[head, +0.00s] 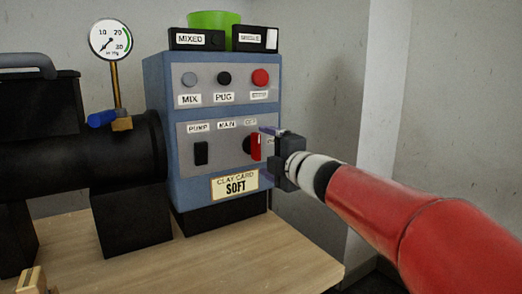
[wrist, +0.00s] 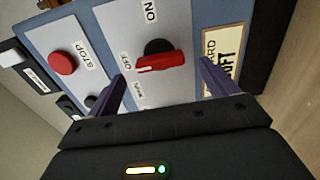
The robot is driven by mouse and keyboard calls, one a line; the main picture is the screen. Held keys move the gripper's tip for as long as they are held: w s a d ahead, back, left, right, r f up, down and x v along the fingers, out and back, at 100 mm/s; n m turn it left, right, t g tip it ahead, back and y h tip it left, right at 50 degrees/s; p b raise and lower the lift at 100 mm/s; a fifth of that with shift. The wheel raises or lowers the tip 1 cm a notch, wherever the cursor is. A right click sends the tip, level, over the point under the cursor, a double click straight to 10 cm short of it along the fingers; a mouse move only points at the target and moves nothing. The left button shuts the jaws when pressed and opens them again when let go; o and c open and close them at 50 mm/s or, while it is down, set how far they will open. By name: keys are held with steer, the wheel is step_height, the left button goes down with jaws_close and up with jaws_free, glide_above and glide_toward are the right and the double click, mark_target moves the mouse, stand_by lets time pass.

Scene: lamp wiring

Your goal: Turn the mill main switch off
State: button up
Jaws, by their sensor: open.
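The main switch is a black rotary knob with a red handle (head: 255,146) on the lower grey panel of the blue control box. In the head view the handle stands upright beneath the OFF label. In the wrist view the red handle (wrist: 162,62) lies along the line toward OFF at its left, a pale mark at its left end; ON is above it. My gripper (head: 269,142) is at the panel's right, close to the switch. In the wrist view my gripper (wrist: 162,76) is open, fingertips apart on either side of the handle. Contact cannot be told.
A black PUMP switch (head: 201,153) is left of the main switch. A red stop button (head: 260,78) and two other buttons sit above. A clay card (head: 235,185) is below. A gauge (head: 111,39) and black machine stand left. The wooden tabletop (head: 260,260) in front is clear.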

steer(key=v, duration=0.3)
steer(key=shift+s+d, duration=0.2)
steer(key=shift+s, duration=0.15)
steer(key=s+d+m+t+h+p, duration=0.2)
steer(key=s+d+m+h, duration=0.1)
steer(key=d+m+h, duration=0.5)
steer(key=s+d+f+m+g+h+p, duration=0.1)
steer(key=s+d+f+m+g, duration=0.3)
steer(key=s, duration=0.5)
steer(key=s+d+f+m+g+h+p, duration=0.2)
steer(key=s+d+f+m+g, duration=0.2)
steer(key=s+f+m, duration=0.4)
steer(key=shift+s+f+m+h, duration=0.35)
steer(key=shift+f+m, duration=0.5)
steer(key=shift+m, duration=0.35)
steer(key=s+f+m+g, duration=0.1)
steer(key=s, duration=0.1)
steer(key=s+a+f+g+y, duration=0.1)
steer(key=s+f, duration=0.1)
steer(key=s, duration=0.1)
steer(key=s+a+f+m+g, duration=0.1)
steer(key=s+f, duration=0.1)
steer(key=s, duration=0.1)
steer(key=shift+s+a+f+m+y+p, duration=0.1)
steer(key=shift+s+f+m+y+p, duration=0.1)
steer(key=shift+m+y+p, duration=0.15)
steer(key=shift+c, duration=0.2)
